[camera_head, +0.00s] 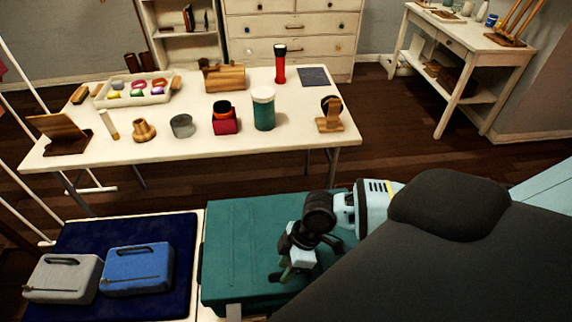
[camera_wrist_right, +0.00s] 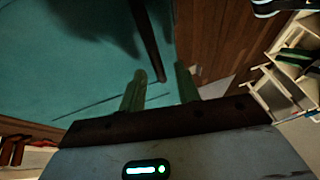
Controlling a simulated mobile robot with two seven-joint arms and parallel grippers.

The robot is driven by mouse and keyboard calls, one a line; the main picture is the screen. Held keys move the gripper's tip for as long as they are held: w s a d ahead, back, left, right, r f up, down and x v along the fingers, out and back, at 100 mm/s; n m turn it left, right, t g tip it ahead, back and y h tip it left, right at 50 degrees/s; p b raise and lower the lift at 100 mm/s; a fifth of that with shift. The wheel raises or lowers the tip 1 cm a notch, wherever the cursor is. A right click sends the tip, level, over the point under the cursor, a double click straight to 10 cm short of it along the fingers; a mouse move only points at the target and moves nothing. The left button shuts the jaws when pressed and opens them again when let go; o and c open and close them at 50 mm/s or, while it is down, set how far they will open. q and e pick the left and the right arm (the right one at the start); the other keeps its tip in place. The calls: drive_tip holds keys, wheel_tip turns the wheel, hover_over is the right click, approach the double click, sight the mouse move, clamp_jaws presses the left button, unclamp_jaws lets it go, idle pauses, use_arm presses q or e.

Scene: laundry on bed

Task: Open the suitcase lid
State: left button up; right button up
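The teal suitcase (camera_head: 240,230) lies flat in the lower middle of the head view, with its lid down. My right arm covers its right part. My right gripper (camera_head: 290,272) is low over the lid, pointing down. In the right wrist view its two green fingers (camera_wrist_right: 160,88) are apart. A dark bar (camera_wrist_right: 149,45) shows between and beyond the fingertips, near the edge of the teal lid (camera_wrist_right: 60,50). I cannot tell whether the fingers touch the bar or the lid. My left gripper is not in view.
Left of the suitcase, a dark blue mat (camera_head: 180,225) bears a grey case (camera_head: 62,279) and a blue case (camera_head: 138,270). Behind stands a white table (camera_head: 300,110) with several small items. Wooden floor (camera_head: 400,160) is clear between the table and the side desk (camera_head: 480,50).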

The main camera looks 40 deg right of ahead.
clamp_jaws()
drive_tip(key=shift+r, duration=0.15)
idle(0.4)
